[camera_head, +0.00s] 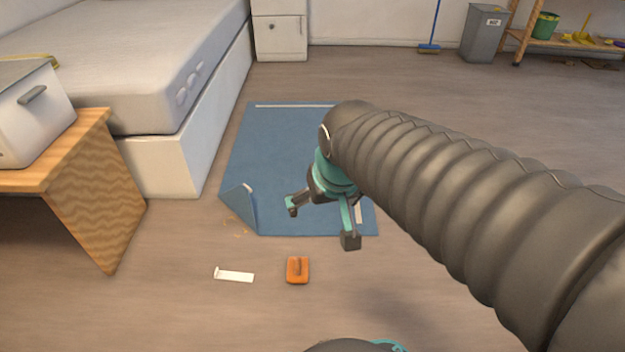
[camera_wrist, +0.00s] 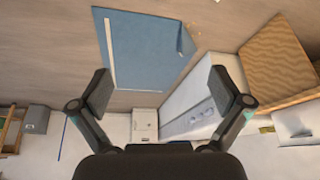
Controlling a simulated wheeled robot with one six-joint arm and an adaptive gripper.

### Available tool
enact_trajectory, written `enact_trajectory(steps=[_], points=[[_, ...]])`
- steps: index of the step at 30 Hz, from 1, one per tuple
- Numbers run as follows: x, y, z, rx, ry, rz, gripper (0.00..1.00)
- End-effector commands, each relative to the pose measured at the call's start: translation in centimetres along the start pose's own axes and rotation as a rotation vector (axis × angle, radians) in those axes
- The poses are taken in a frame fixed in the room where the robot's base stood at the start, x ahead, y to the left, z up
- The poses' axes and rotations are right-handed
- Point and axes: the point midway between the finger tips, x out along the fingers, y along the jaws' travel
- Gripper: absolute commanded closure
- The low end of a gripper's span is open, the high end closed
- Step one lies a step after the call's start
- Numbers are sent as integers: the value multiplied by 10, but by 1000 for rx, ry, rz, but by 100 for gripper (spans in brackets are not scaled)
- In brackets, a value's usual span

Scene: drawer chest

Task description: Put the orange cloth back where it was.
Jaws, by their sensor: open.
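I see no piece that is clearly an orange cloth. A small orange object (camera_head: 297,271) with a darker ridge on top, like a brush or block, lies on the floor in front of the blue mat (camera_head: 285,150). My gripper (camera_head: 320,222) is open and empty, above the mat's front part and behind the orange object. In the wrist view my gripper (camera_wrist: 160,92) shows its two fingers wide apart with nothing between them. The mat (camera_wrist: 145,50) also shows there, with one corner folded over. The orange object is not in the wrist view.
A white strip (camera_head: 235,276) lies left of the orange object. Crumbs (camera_head: 236,224) lie by the mat's folded corner. A bed (camera_head: 165,60) and wooden table (camera_head: 85,150) stand left, a white cabinet (camera_head: 281,32) and grey bin (camera_head: 484,34) at the back. The front floor is mostly clear.

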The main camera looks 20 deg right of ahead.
Motion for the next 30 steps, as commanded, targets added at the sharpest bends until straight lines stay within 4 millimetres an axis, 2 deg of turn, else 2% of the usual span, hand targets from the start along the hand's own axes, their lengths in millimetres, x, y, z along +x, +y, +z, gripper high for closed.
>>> enact_trajectory(steps=[3,10,30], points=[[-21,1,26,-19,38,-1,0],[-37,3,54,-41,70,-1,0],[-38,3,58,-45,73,-1,0]])
